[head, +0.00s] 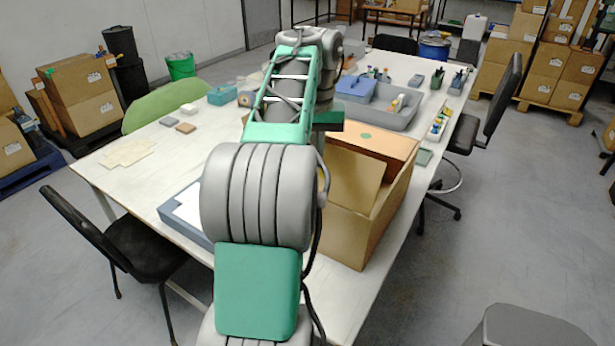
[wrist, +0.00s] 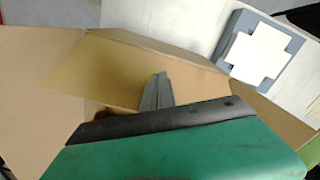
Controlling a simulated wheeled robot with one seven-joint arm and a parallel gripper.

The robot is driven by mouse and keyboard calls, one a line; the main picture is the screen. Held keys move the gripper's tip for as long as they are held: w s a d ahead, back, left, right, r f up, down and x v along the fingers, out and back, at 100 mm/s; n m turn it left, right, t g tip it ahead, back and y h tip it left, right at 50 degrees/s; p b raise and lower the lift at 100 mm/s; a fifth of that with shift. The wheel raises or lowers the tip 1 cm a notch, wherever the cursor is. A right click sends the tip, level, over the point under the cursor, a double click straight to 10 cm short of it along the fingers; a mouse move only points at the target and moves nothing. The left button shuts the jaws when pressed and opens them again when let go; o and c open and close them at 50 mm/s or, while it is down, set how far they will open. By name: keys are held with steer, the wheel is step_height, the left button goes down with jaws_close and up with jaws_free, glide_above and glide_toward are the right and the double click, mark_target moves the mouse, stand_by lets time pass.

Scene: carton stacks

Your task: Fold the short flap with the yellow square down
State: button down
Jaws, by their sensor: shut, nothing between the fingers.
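The open brown carton (head: 345,235) stands on the table to the right of my arm in the head view. One tan flap (head: 352,178) slants over its opening, and an orange-brown flap (head: 375,142) with a green dot is at its far side. In the wrist view my gripper (wrist: 157,76) is shut and empty, its fingertips over or against a broad tan flap (wrist: 105,70); I cannot tell whether they touch. A tiny yellow speck shows at the fingertips, but no full yellow square is visible. My arm hides the gripper's fingers in the head view.
A grey board with a white cross-shaped sheet (wrist: 262,57) lies beside the carton. A grey tray (head: 395,115) and a blue box (head: 355,88) stand behind it. The left part of the white table (head: 130,185) is mostly clear. Black chairs stand at the table's sides.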

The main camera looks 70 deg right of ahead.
steer(key=shift+s+d+f, duration=0.1)
steer(key=shift+d+f, duration=0.2)
steer(key=shift+d, duration=0.3)
steer(key=shift+s+d+f, duration=0.1)
steer(key=shift+d+f, duration=0.15)
steer(key=shift+d, duration=0.35)
steer(key=shift+f, duration=0.1)
